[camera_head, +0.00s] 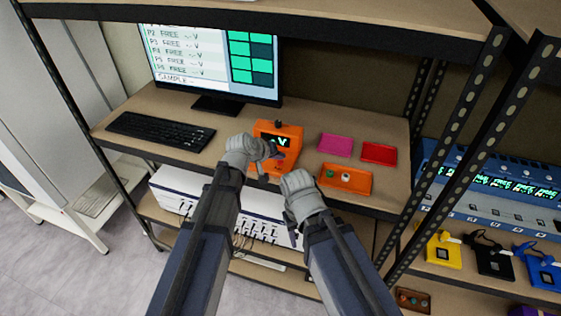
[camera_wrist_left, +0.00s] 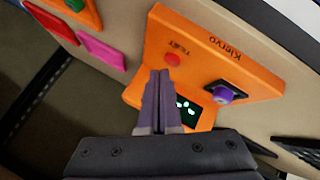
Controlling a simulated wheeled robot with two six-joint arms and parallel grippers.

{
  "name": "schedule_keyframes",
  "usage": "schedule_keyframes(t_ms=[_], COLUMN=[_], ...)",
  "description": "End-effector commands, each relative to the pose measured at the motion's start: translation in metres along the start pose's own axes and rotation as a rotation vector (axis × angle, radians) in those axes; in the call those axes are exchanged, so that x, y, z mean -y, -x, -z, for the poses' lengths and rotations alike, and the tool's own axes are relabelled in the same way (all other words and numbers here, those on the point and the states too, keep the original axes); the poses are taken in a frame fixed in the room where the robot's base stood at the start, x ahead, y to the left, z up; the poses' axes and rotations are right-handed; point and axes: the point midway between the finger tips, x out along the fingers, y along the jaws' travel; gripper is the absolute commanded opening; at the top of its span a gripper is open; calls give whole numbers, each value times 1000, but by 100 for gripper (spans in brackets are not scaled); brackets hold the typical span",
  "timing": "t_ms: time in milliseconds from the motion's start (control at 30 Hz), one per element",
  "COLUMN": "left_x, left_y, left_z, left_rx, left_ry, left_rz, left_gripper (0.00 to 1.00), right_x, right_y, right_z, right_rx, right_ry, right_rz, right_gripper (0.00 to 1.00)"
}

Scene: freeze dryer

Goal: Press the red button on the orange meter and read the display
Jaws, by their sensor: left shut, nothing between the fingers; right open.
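The orange meter (camera_head: 290,131) stands on the desk, with a dark display (camera_head: 279,141) showing a pale "V"; no digits are readable. In the left wrist view the orange meter (camera_wrist_left: 245,75) has a red button (camera_wrist_left: 172,59) beside the word TEST. A purple piece (camera_wrist_left: 225,94) sits in a black socket on it. My left gripper (camera_head: 272,152) is shut and empty at the meter. In the wrist view its fingertips (camera_wrist_left: 160,73) are just beside the button; whether they touch it I cannot tell. They partly hide the display (camera_wrist_left: 187,110). My right gripper (camera_head: 296,182) is open, lower right of the meter.
An orange tray (camera_head: 360,188) with small items, a pink tray (camera_head: 335,145) and a red tray (camera_head: 379,153) lie right of the meter. A keyboard (camera_head: 160,131) and a monitor (camera_head: 210,90) are left and behind. A shelf post (camera_head: 460,130) stands at right.

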Motion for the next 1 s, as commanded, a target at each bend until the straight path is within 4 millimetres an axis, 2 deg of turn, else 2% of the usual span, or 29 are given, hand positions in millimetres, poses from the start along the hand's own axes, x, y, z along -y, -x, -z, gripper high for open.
schedule_keyframes(t_ms=[533,1000], left_x=[0,4], left_y=[0,-6], left_z=[0,-4], left_rx=[0,0], left_ry=[0,0], left_rz=[0,0], left_gripper=[0,0], right_x=[0,1], right_y=[0,-9], right_z=[0,0], right_rx=[0,0], right_ry=[0,0], right_rz=[0,0], right_gripper=[50,50])
